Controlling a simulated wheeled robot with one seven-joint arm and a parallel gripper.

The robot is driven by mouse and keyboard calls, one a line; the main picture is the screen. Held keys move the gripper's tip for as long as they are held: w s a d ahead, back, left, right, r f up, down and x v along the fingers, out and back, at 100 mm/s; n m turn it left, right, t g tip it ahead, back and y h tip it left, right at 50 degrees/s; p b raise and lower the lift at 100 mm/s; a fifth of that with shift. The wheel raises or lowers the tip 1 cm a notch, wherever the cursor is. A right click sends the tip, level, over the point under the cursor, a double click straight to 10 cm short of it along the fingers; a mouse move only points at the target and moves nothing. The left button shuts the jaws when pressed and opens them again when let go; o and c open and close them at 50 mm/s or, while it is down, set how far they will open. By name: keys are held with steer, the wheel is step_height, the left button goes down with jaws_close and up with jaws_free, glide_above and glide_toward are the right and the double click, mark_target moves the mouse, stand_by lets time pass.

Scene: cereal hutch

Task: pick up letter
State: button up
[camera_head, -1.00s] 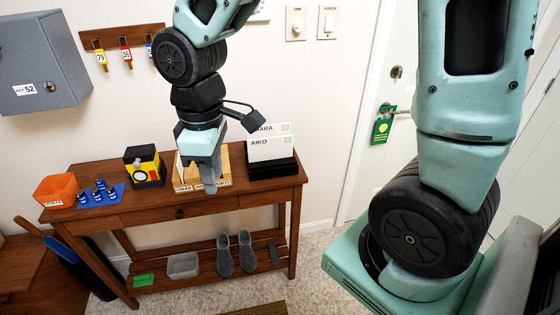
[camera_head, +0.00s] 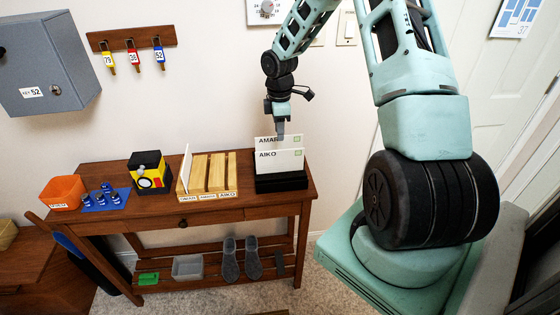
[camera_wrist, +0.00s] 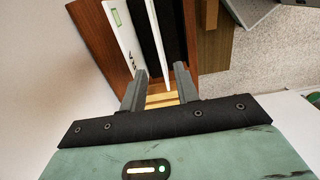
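Two white letters stand upright in a black holder at the right of the table: AIKO (camera_head: 280,161) in front and AMAR (camera_head: 265,141) behind it. My gripper (camera_head: 280,136) points down just above them. In the wrist view my gripper (camera_wrist: 160,88) is open. A white letter, apparently AIKO (camera_wrist: 160,45), shows edge-on in line with the gap between the fingers; contact is unclear. AMAR (camera_wrist: 124,42) leans to its left with a green stamp. A slotted wooden rack (camera_head: 219,174) with name labels stands left of the holder, with a white letter (camera_head: 187,168) in its left slot.
The wooden table (camera_head: 190,212) also bears a yellow-and-black box (camera_head: 148,172), an orange bin (camera_head: 63,193) and small blue items (camera_head: 105,194) on a blue mat. A grey key cabinet (camera_head: 45,65) and a key rack (camera_head: 131,38) hang on the wall.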

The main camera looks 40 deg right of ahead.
steer(key=p, duration=0.1)
glide_above(280, 157)
step_height(280, 157, down, 6)
steer(key=shift+w+f, duration=0.15)
steer(key=shift+d+f+p, duration=0.1)
steer(key=shift+f+p, duration=1.25)
steer(key=shift+f, duration=1.35)
jaws_close()
